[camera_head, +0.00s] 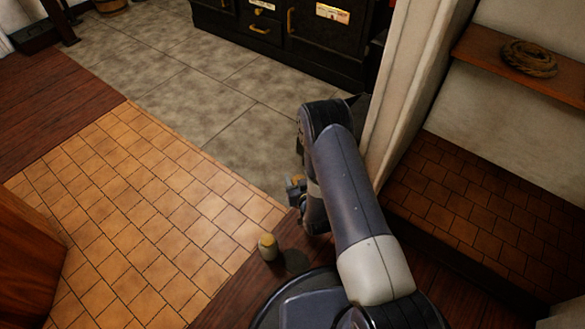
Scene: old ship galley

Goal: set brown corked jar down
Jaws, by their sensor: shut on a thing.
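My gripper (294,187) is at the end of my arm, left of the forearm and near the centre of the view. It is shut on a small brownish thing (298,179), apparently the brown corked jar. The fingers and wrist hide most of it, so I cannot make out its cork or its tilt. It appears over the edge of the tiled floor. Whether it touches anything below cannot be told.
Orange tiles (130,210) lie clear to the left. Black drawers (280,35) stand behind. A pale wall post (405,75) rises close right of my arm.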

